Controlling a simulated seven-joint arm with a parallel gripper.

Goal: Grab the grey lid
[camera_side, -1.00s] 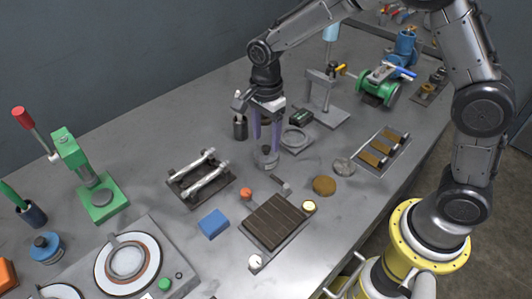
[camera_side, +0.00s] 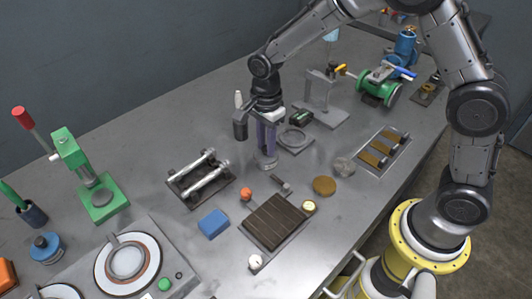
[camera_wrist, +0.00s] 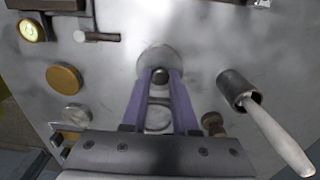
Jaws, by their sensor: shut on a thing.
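The grey lid (camera_side: 267,165) is a small round disc with a dark knob, near the middle of the bench in the side view. In the wrist view the lid (camera_wrist: 152,57) lies at the fingertips, with its knob between them. My gripper (camera_side: 267,156) points straight down with its purple fingers shut on the lid's knob. The fingers also show in the wrist view (camera_wrist: 160,77). The fingers partly hide the lid. I cannot tell whether it touches the bench.
A dark cup with a pale handle (camera_wrist: 238,88) stands close to the fingers. A round grey ring fixture (camera_side: 295,138) is behind right. A rack with two metal bars (camera_side: 200,178) is at left. A brown slatted block (camera_side: 272,222) and tan disc (camera_side: 324,185) are in front.

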